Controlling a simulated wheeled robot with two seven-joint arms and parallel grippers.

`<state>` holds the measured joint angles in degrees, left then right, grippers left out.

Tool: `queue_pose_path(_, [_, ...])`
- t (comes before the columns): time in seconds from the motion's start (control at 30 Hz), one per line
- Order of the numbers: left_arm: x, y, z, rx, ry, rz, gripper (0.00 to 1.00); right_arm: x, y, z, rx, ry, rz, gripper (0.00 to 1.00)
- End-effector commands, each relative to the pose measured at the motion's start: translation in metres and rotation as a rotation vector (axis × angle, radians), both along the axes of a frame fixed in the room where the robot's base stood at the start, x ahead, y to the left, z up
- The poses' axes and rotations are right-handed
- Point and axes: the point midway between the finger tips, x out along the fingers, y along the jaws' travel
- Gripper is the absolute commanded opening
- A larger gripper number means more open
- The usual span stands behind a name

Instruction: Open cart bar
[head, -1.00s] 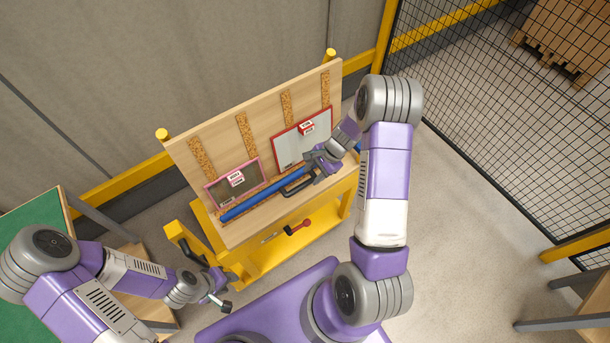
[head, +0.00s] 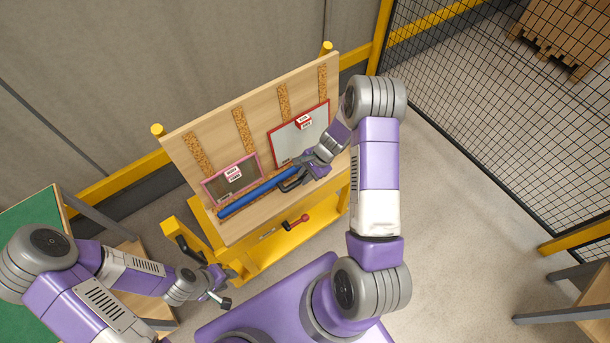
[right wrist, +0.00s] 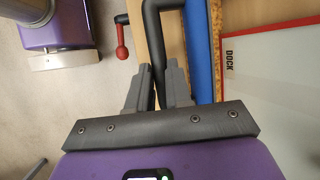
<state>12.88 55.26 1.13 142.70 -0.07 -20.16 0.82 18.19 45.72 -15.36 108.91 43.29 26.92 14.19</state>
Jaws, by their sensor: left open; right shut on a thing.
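The blue cart bar (head: 245,199) lies along the lower front of the upright wooden board on the yellow cart; it also shows in the right wrist view (right wrist: 200,40). A black bent handle (head: 290,184) is on its front side, and it shows in the right wrist view (right wrist: 151,20). My right gripper (head: 302,174) is shut on this handle, its fingers (right wrist: 160,78) on either side of it. The bar's right end is hidden behind my right arm. My left gripper (head: 224,300) is open and empty, low in front of the cart's left side.
A red-knobbed lever (head: 303,219) sits on the yellow cart (head: 270,250) below the bar. A pink-framed panel (head: 225,185) and a red-framed panel (head: 285,145) stand behind the bar. A green-topped table (head: 30,215) is at left. A mesh fence (head: 480,110) is at right.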

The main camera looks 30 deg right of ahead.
Motion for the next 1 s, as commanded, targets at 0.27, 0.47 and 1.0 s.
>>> queue_pose_path(0.27, [0.0, 0.0, 0.0, 0.0, 0.0, 0.0, 0.4, 0.0, 0.0, 0.0, 0.0, 0.0, 0.0, 0.0])
queue_pose_path(0.47, [0.0, 0.0, -0.001, 0.0, 0.0, 0.0, 0.4, -0.006, 0.0, 0.0, 0.001, 0.0, 0.024, 0.0])
queue_pose_path(1.0, [0.0, 0.0, -0.015, 0.0, 0.0, 0.0, 0.4, -0.099, -0.026, 0.0, 0.002, 0.001, 0.401, 0.0])
